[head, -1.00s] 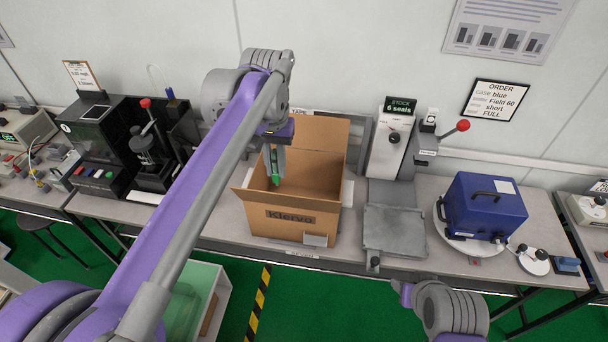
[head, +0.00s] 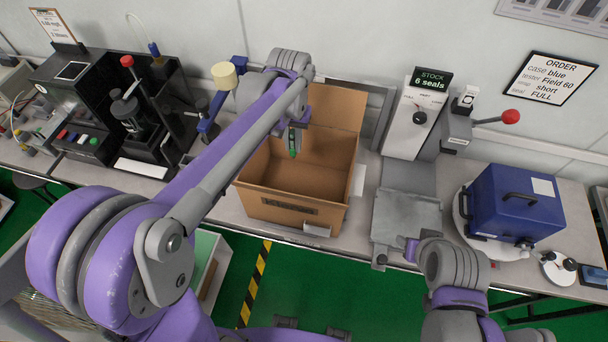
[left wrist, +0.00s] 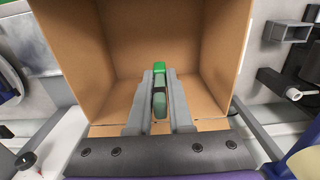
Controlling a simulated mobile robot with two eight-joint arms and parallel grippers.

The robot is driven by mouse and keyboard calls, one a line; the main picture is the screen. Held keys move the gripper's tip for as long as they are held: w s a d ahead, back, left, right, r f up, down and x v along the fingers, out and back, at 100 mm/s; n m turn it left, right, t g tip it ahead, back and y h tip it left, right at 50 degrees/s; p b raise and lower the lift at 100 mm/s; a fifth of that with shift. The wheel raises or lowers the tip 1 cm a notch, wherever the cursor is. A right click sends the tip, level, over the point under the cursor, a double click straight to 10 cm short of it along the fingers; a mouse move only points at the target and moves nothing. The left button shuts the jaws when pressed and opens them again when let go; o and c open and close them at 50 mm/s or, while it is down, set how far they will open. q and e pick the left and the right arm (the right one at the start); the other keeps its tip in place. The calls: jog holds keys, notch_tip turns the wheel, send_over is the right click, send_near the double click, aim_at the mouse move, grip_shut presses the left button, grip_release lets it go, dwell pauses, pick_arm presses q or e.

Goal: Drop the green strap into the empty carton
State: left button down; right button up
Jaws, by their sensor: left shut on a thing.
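The open cardboard carton (head: 290,212) stands on the bench with its flaps up, and its inside looks empty. My left gripper (head: 293,140) is over the carton's opening, pointing down. It is shut on the green strap (head: 293,152), which hangs from the fingertips. In the left wrist view the strap (left wrist: 159,95) sits between the two grey fingers, with the brown carton walls (left wrist: 75,50) around and beyond it. My right arm shows at the lower right, but its fingers cannot be made out.
A grey metal plate (head: 405,222) and a white seal stand (head: 412,125) are right of the carton. A blue case (head: 515,205) sits on a round turntable farther right. A black tester (head: 85,95) with a red-knobbed lever stands on the left.

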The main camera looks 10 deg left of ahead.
aim_at(292, 132)
pick_arm(q)
notch_tip(292, 132, down, 3)
jog(key=shift+s+f+b, duration=0.15)
jog(key=shift+b, duration=0.45)
jog(key=shift+f, duration=0.15)
pick_arm(e)
jog(key=shift+s+f, duration=0.3)
jog(key=shift+f, duration=0.35)
jog(key=shift+s+f, duration=0.25)
jog(key=shift+f, duration=0.35)
pick_arm(q)
jog(key=c, duration=0.8)
grip_release()
jog(key=shift+o, duration=0.2)
notch_tip(292, 132, up, 11)
jog(key=shift+f, duration=0.1)
pick_arm(e)
jog(key=shift+w+r, duration=0.2)
jog(key=shift+r, duration=0.25)
